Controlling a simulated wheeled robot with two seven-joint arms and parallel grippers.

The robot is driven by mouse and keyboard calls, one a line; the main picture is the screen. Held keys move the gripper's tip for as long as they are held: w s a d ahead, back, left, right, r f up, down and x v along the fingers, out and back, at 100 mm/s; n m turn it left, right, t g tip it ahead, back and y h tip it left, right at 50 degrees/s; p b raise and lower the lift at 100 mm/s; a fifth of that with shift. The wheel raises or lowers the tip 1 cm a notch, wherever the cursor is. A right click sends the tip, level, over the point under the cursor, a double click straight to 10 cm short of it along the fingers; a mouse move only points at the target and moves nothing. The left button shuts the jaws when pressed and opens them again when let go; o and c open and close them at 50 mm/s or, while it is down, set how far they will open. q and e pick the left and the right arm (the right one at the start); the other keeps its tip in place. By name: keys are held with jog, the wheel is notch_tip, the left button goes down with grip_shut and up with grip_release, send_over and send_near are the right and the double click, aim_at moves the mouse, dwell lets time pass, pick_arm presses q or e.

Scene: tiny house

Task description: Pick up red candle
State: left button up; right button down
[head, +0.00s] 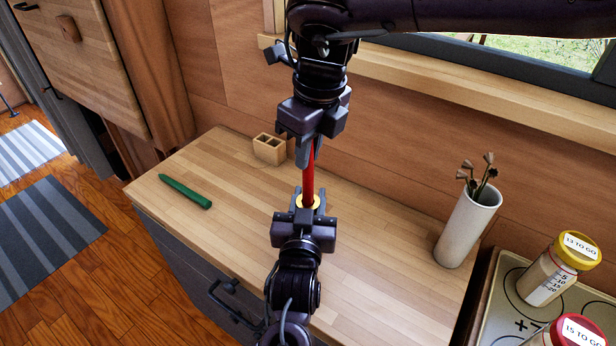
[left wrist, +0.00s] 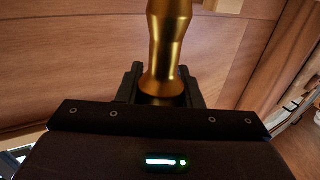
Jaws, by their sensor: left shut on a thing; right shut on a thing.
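The red candle (head: 308,175) stands upright in the middle of the head view. My right gripper (head: 307,148) comes down from above and is shut on its upper part, hiding the top end. Its lower end meets the yellow rim of a gold candle holder (head: 311,202); I cannot tell whether it sits inside or just in front. My left gripper (head: 305,212), below, is shut on that holder, whose gold stem (left wrist: 167,60) fills the middle of the left wrist view between the fingers. The candle does not show in the left wrist view.
A green candle (head: 185,190) lies on the wooden counter (head: 380,240) at the left. A small wooden block with openings (head: 269,149) stands by the wall. A white vase (head: 466,228) with dried stems and a yellow-lidded jar (head: 548,277) are at the right.

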notch_tip(320, 180, up, 10)
pick_arm(q)
jog(key=o, duration=1.2)
